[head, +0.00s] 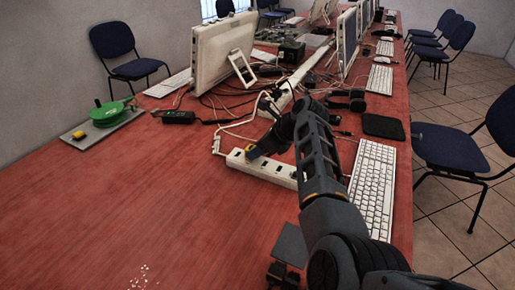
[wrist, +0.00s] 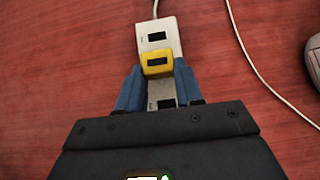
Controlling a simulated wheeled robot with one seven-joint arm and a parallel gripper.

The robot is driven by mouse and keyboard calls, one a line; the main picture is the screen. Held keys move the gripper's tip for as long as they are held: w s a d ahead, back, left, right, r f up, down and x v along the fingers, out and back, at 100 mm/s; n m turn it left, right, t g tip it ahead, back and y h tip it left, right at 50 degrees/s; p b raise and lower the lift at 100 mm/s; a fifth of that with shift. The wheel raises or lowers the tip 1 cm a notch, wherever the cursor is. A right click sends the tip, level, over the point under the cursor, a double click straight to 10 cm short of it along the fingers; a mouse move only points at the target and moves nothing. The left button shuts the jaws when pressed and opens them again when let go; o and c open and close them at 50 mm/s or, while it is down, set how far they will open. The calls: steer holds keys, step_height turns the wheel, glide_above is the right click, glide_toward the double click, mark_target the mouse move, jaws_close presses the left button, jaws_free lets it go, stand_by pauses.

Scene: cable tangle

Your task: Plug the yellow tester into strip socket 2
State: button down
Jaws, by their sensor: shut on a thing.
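The yellow tester (wrist: 157,64) is a small block with a dark window on its face. My gripper (wrist: 158,76) is shut on it, with a blue finger on each side. In the wrist view the strip (wrist: 145,46) runs up the picture beneath the tester. One dark socket shows beyond the tester and one on the near side; the part under it is hidden. I cannot tell whether the tester is seated in a socket or just above it.
A white keyboard (head: 373,190) lies right of my arm. White cables (wrist: 262,75) run beside the strip. A grey tray (head: 103,127) at left holds a green round object (head: 110,112) and a small yellow piece (head: 78,135). The red table's front left is mostly clear.

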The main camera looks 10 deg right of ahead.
steer(key=shift+f, duration=0.2)
steer(key=c, duration=0.7)
jaws_free()
steer(key=shift+o, duration=0.2)
